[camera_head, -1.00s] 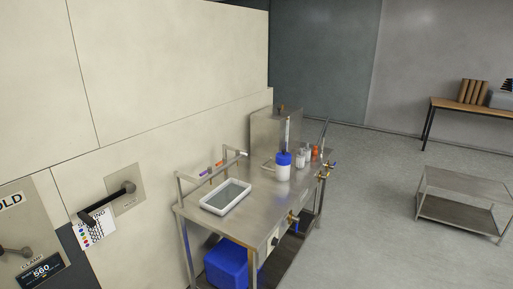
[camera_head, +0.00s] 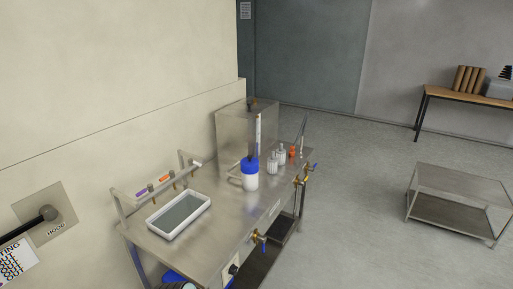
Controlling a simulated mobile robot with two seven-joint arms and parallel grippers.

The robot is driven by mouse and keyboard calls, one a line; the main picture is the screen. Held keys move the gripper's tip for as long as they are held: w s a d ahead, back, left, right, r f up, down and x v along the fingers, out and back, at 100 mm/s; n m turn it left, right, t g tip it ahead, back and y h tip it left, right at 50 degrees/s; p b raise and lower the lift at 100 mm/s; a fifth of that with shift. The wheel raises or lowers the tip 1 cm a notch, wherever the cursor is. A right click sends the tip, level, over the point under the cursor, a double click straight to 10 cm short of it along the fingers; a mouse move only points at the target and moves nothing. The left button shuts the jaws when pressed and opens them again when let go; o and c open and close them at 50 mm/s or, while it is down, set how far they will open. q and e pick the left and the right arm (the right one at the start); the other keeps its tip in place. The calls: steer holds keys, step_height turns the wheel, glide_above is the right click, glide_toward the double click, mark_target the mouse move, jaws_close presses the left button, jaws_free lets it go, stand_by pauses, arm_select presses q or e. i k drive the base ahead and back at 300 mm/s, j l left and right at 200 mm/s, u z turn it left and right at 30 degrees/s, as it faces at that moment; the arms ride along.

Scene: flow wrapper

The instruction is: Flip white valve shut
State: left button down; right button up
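A steel rail (camera_head: 160,184) above the back edge of the steel bench (camera_head: 215,245) carries a small purple-handled fitting (camera_head: 142,193) and an orange-handled fitting (camera_head: 164,178). A pale fitting (camera_head: 195,164) sits at the rail's far end; it may be the white valve, but it is too small to tell its handle position. Neither of my grippers is in view.
On the bench stand a white tray (camera_head: 151,224), a blue-lidded white jar (camera_head: 250,182), small bottles (camera_head: 272,167) and a steel box (camera_head: 230,145). A low steel table (camera_head: 462,182) stands at right. The floor (camera_head: 355,225) between is clear.

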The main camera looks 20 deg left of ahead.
mark_target(191, 162)
steer(key=i+l+z, duration=0.15)
steer(key=i, duration=0.6)
steer(key=i+l+z, duration=0.1)
steer(key=i, duration=0.65)
steer(key=i+l+u, duration=0.1)
steer(key=i+u, duration=0.35)
steer(key=i+l+u, duration=0.2)
steer(key=u, duration=0.2)
steer(key=i+l+u, duration=0.3)
steer(key=u, duration=0.15)
steer(key=i+l+u, duration=0.2)
steer(key=l+u, duration=0.25)
steer(key=i+l+u, duration=0.15)
steer(key=l+u, duration=0.25)
steer(key=i+l+u, duration=0.2)
steer(key=l, duration=0.25)
steer(key=l+u, duration=0.2)
steer(key=l, duration=0.2)
steer(key=k, duration=0.05)
